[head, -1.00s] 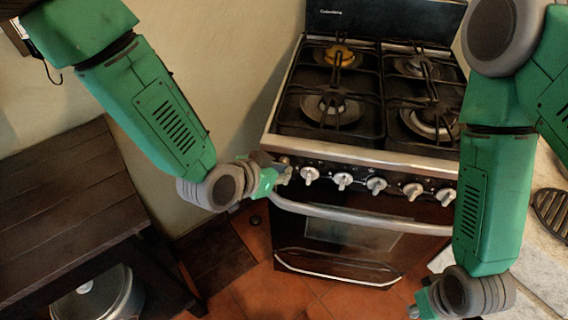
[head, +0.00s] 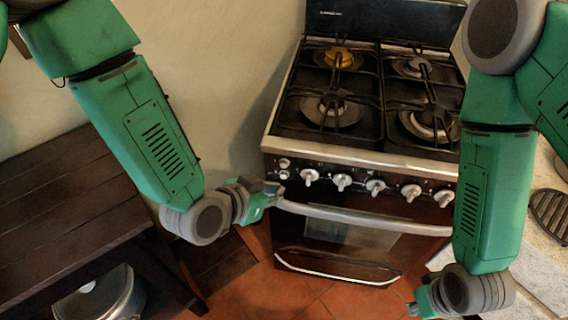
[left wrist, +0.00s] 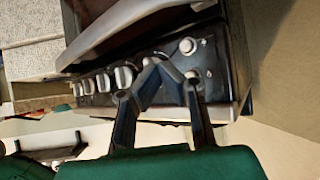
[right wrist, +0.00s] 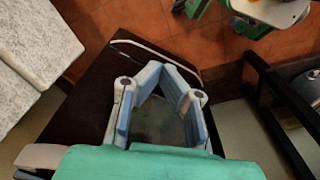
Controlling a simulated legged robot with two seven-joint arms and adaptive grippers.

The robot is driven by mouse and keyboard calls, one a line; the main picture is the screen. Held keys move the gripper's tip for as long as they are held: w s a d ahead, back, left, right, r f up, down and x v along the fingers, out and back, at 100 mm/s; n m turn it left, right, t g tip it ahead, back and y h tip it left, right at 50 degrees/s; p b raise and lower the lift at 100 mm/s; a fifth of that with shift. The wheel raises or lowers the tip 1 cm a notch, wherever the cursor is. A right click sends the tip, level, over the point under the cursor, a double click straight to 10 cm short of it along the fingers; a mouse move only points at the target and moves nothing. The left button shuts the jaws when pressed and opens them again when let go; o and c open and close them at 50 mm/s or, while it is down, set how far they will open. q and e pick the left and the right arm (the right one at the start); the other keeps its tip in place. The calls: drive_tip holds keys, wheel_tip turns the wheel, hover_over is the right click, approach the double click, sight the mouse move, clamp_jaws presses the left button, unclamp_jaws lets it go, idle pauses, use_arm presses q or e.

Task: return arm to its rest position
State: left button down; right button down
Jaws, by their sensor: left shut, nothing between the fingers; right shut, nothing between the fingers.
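My left arm (head: 155,140) comes down from the upper left in the head view. Its left gripper (head: 278,192) is beside the left end of the oven handle, in front of the stove. In the left wrist view the left gripper's fingertips (left wrist: 158,66) meet and hold nothing, with stove knobs behind them. I cannot tell whether it touches the stove. My right arm (head: 485,200) hangs at the right. Its right gripper (head: 414,309) is low near the bottom edge of the head view. In the right wrist view its fingertips (right wrist: 166,68) meet, empty, before the dark oven front.
The stove (head: 365,150) stands at the centre with knobs and a protruding oven handle (head: 370,219). A dark wooden table (head: 60,215) with a metal pot (head: 105,300) beneath is at the left. A stone counter (head: 545,245) is at the right. Tiled floor (head: 265,295) shows below.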

use_arm(q)
drive_tip(key=shift+s+a, duration=0.2)
drive_tip(key=shift+s, duration=0.55)
drive_tip(key=s+a+f+n+g+y, duration=0.2)
drive_tip(key=s+a+f, duration=0.2)
drive_tip(key=s+a, duration=0.3)
drive_tip(key=s+a+f+n+g+y+b, duration=0.1)
drive_tip(key=s+a+f, duration=0.4)
drive_tip(key=a, duration=0.6)
drive_tip(key=s+a+f+n+g+y, duration=0.4)
drive_tip(key=s+a+n, duration=0.1)
drive_tip(key=s+a, duration=0.3)
drive_tip(key=shift+s+a+f+y, duration=0.3)
drive_tip(key=shift+s+a, duration=0.05)
drive_tip(key=shift+a, duration=0.2)
